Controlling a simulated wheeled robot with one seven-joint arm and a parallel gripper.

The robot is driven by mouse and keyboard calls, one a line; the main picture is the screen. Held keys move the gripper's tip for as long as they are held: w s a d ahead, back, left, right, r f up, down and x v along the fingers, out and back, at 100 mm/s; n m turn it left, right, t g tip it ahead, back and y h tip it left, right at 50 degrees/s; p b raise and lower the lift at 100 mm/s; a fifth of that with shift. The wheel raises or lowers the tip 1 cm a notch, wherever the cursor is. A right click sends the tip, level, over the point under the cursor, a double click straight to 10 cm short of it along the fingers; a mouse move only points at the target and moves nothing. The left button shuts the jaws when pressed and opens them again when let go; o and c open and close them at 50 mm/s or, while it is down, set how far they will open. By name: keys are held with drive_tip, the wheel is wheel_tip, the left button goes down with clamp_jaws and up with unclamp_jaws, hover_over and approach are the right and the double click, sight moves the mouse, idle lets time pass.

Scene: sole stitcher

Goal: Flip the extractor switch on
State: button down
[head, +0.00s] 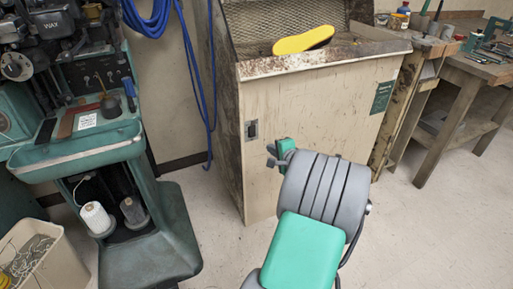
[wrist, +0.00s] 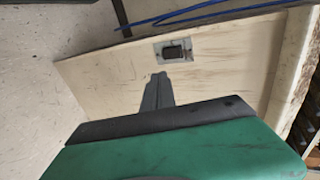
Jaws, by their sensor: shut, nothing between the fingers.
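The extractor switch (head: 252,129) is a dark rocker in a metal plate on the front panel of the wooden extractor cabinet (head: 310,125), near its left edge. In the wrist view the switch (wrist: 174,49) sits at upper middle, apart from the fingers. My gripper (head: 271,155) is shut and empty, a little below and right of the switch in the head view. In the wrist view the shut fingertips of my gripper (wrist: 158,76) point toward the panel just below the switch. I cannot tell which way the rocker is set.
A green stitching machine (head: 90,140) stands at left, with thread spools (head: 97,217) and a bin (head: 40,258) below. Blue cables (head: 197,75) hang beside the cabinet. A yellow sole (head: 303,40) lies on top. A workbench (head: 465,85) stands at right. The floor before the cabinet is clear.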

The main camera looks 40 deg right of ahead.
drive_tip(key=b, duration=0.4)
approach(254, 136)
drive_tip(key=f+x, duration=0.1)
drive_tip(key=x, duration=0.4)
drive_tip(key=shift+w+r, duration=0.2)
drive_tip(key=shift+w, duration=0.55)
drive_tip(key=shift+d, duration=0.15)
